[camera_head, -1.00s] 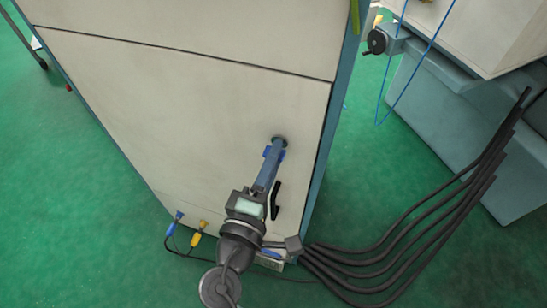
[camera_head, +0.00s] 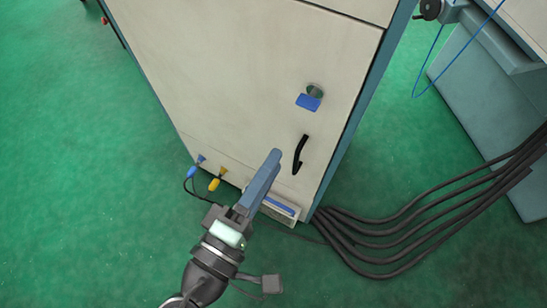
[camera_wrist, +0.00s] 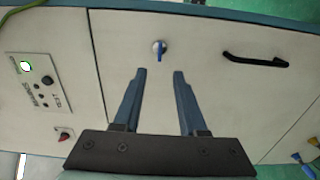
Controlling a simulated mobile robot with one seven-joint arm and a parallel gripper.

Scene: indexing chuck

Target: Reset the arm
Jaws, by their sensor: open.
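My gripper (camera_head: 262,180) is in front of the cream cabinet panel (camera_head: 235,75), low and to the left of the black handle. In the wrist view its two blue-grey fingers (camera_wrist: 157,74) stand apart with nothing between them. A blue knob (camera_head: 309,102) on a round base sits on the panel, apart from the fingers. It also shows in the wrist view (camera_wrist: 159,48), just beyond the fingertips.
A black handle (camera_head: 300,154) is on the panel near my gripper. Blue (camera_head: 195,168) and yellow (camera_head: 216,180) plugs are low on the panel. Thick black cables (camera_head: 400,235) run along the floor at right. Green floor (camera_head: 70,180) at left is clear.

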